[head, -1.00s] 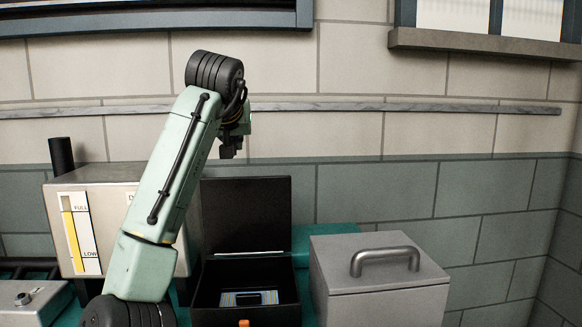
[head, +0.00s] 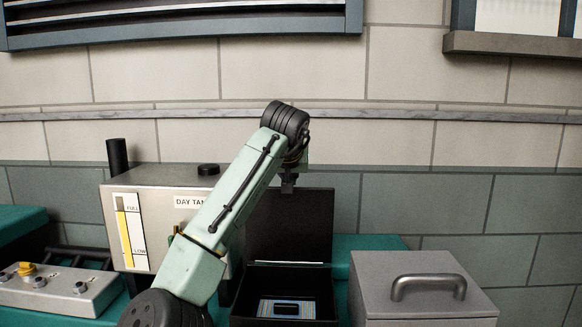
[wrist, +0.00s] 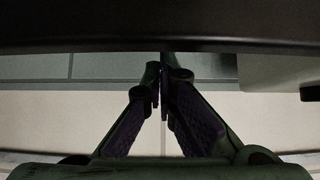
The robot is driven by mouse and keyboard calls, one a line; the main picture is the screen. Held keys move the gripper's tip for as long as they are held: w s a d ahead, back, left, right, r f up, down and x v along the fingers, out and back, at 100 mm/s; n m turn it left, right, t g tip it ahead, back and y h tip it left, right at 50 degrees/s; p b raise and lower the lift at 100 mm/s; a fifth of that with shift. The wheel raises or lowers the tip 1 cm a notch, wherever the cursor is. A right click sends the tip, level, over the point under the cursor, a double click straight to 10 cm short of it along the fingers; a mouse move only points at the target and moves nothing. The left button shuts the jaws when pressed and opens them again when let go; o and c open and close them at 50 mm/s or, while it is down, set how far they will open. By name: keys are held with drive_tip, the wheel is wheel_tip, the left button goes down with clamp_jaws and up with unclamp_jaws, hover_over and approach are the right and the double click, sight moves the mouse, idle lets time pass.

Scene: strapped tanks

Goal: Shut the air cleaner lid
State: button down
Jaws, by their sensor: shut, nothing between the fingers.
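The air cleaner appears to be the open black box (head: 240,308) in the head view, with a blue-striped insert (head: 287,309) inside. Its black lid (head: 312,225) stands upright at the back of the box. My gripper (head: 289,189) hangs at the lid's top edge; I cannot tell if it touches it. In the wrist view, my gripper (wrist: 161,72) has its fingertips together with nothing between them. A dark slab (wrist: 160,25), likely the lid, crosses the top of that view just beyond the tips.
A grey box with a handle (head: 420,295) stands right of the black box. The day tank (head: 160,190) with a level gauge stands to the left, behind my arm. A control panel (head: 60,290) is at far left. The tiled wall (head: 440,200) rises behind.

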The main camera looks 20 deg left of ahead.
drive_tip(key=shift+s+d+f, duration=0.2)
drive_tip(key=shift+s+d, duration=0.05)
drive_tip(key=shift+s, duration=0.5)
drive_tip(key=shift+s, duration=0.1)
